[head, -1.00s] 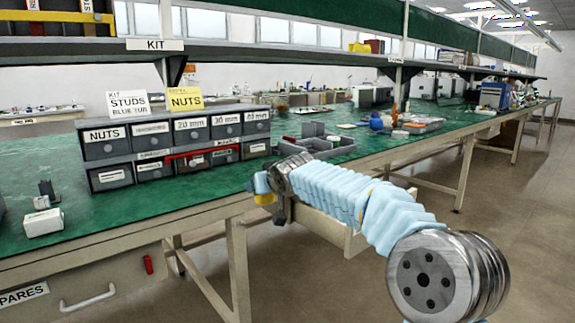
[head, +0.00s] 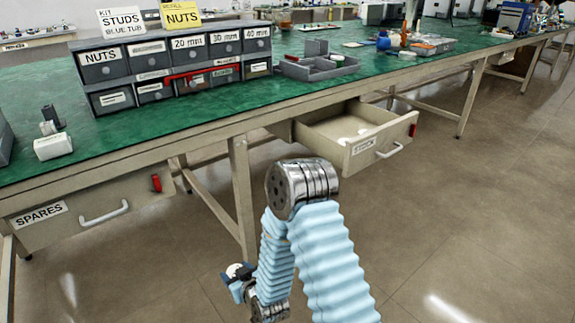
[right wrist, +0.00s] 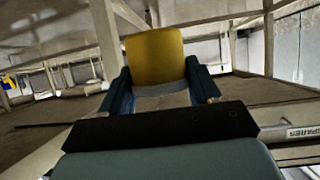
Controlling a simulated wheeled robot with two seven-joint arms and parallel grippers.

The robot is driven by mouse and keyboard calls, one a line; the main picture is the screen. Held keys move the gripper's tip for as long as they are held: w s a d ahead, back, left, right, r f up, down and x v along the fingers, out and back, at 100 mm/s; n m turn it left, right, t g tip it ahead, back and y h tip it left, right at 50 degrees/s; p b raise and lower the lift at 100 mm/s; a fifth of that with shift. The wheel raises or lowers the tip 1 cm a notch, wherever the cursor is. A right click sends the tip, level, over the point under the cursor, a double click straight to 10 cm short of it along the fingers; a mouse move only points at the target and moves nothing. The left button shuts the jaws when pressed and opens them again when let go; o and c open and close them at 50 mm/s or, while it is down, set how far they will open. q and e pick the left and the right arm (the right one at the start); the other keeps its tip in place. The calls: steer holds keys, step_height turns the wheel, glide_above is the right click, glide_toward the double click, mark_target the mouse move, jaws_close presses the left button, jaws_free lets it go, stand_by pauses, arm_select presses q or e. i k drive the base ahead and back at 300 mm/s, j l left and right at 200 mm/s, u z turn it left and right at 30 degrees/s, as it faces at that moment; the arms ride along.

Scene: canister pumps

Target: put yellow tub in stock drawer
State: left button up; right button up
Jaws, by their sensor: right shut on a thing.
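The yellow tub (right wrist: 154,58) shows in the right wrist view, upright between the two fingers of my right gripper (right wrist: 160,88), which is shut on it. In the head view my right gripper (head: 238,284) is low, below the bench top and left of the open drawer, apart from it; the tub is not clearly seen there. The stock drawer (head: 384,138), a beige drawer with a label and a pale handle, is pulled open under the bench. Its visible inside looks largely bare, with a pale patch on the floor. My left gripper is not in view.
The green bench top (head: 200,118) carries a grey bin rack (head: 125,75) and a grey divided tray (head: 318,68). A closed SPARES drawer (head: 75,212) is at the left. A bench leg (head: 241,190) stands between the two drawers. The floor in front is open.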

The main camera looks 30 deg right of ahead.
mark_target(340, 134)
steer(key=l, duration=0.45)
steer(key=k+l+u, duration=0.15)
steer(key=l, duration=0.7)
steer(key=k+l+u, duration=0.1)
steer(key=l, duration=0.3)
steer(key=k+l, duration=0.1)
steer(key=l, duration=0.3)
steer(key=k+l+u, duration=0.15)
steer(key=l, duration=0.3)
